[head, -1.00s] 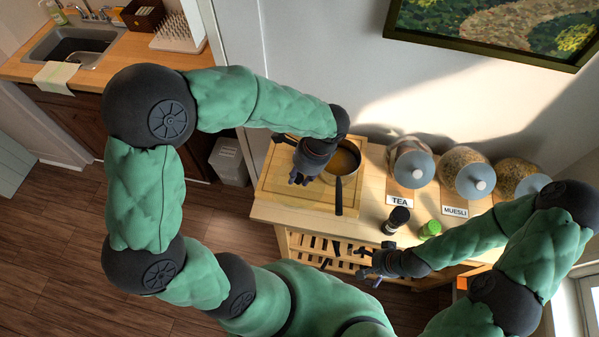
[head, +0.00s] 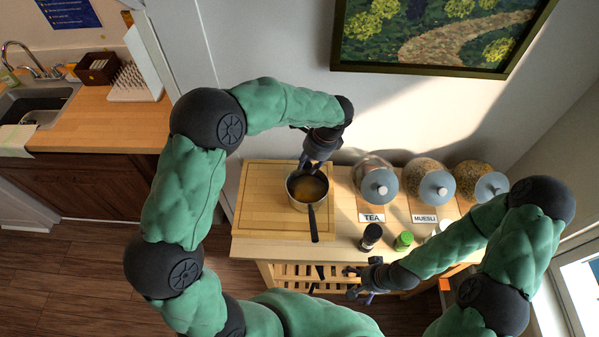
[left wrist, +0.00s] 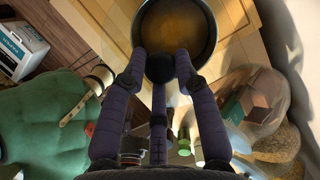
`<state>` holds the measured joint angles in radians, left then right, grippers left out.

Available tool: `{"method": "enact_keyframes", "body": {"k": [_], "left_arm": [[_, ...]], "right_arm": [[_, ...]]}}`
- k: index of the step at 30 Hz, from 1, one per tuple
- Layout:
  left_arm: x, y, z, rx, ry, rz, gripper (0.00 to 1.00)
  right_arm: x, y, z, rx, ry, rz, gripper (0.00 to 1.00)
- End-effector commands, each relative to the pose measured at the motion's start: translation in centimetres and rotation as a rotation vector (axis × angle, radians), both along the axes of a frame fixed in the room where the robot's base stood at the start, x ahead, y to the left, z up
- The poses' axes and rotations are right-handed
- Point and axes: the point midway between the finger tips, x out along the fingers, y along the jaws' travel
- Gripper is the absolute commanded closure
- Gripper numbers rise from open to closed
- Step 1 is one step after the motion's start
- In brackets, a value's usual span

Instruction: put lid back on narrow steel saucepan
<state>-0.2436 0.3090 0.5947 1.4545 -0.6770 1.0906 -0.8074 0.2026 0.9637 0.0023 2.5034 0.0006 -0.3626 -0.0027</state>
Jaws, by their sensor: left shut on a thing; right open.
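The narrow steel saucepan (head: 308,191) stands upright on the wooden board, its dark handle pointing towards me. Amber contents show inside it. My left gripper (head: 310,167) points down at its back rim. In the left wrist view the fingertips (left wrist: 160,62) are at the near side of the saucepan (left wrist: 180,25). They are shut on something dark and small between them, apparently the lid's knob. The lid's disc cannot be made out clearly, and none lies on the bare board. My right gripper (head: 348,283) is open and empty at the counter's front edge.
The cutting board (head: 258,205) is bare left of the saucepan. The TEA jar (head: 378,187), the MUESLI jar (head: 435,189) and another jar (head: 490,187) stand right. A dark-topped bottle (head: 370,236) and a green-topped one (head: 403,241) stand in front. The wall is close behind.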

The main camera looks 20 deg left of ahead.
Motion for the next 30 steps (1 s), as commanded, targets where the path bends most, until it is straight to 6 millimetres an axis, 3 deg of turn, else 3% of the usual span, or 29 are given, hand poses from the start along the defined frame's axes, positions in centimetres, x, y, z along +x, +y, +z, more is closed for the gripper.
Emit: {"method": "enact_keyframes", "body": {"k": [8,21,30], "left_arm": [[0.6,-0.2,-0.6,0.001,0.0,-0.016,1.0],[0.6,-0.2,-4.5,0.001,0.0,-0.014,1.0],[0.6,-0.2,-6.0,0.001,0.0,-0.014,1.0]], "right_arm": [[0.0,0.0,-0.4,0.0,0.0,0.0,0.0],[0.0,0.0,-3.5,0.0,0.0,0.0,0.0],[0.0,0.0,-4.1,0.0,0.0,0.0,0.0]]}}
